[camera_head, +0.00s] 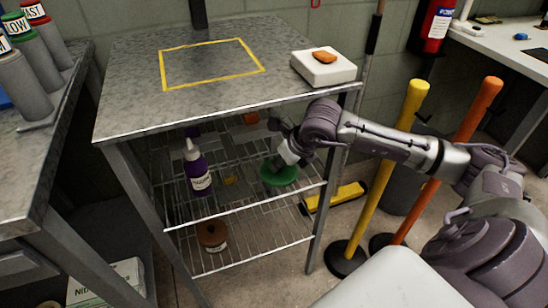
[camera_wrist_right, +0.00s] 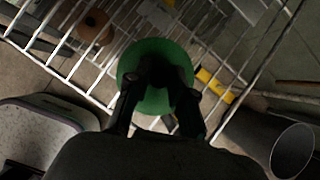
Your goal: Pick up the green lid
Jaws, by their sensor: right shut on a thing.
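The green lid (camera_head: 280,176) is a round disc over the upper wire shelf of the steel table, near its right front. In the right wrist view the green lid (camera_wrist_right: 150,50) lies between the dark fingers. My right gripper (camera_head: 282,164) reaches in under the tabletop from the right and is shut on the lid's middle; its fingertips (camera_wrist_right: 162,80) also show in the wrist view. I cannot tell whether the lid touches the shelf. My left gripper is not in view.
A purple spray bottle (camera_head: 196,166) stands on the upper wire shelf, left of the lid. The tabletop (camera_head: 135,85) is close above my arm. A brown round container (camera_head: 212,236) sits on the lower shelf. Yellow (camera_head: 385,170) and orange (camera_head: 450,155) posts stand on the right.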

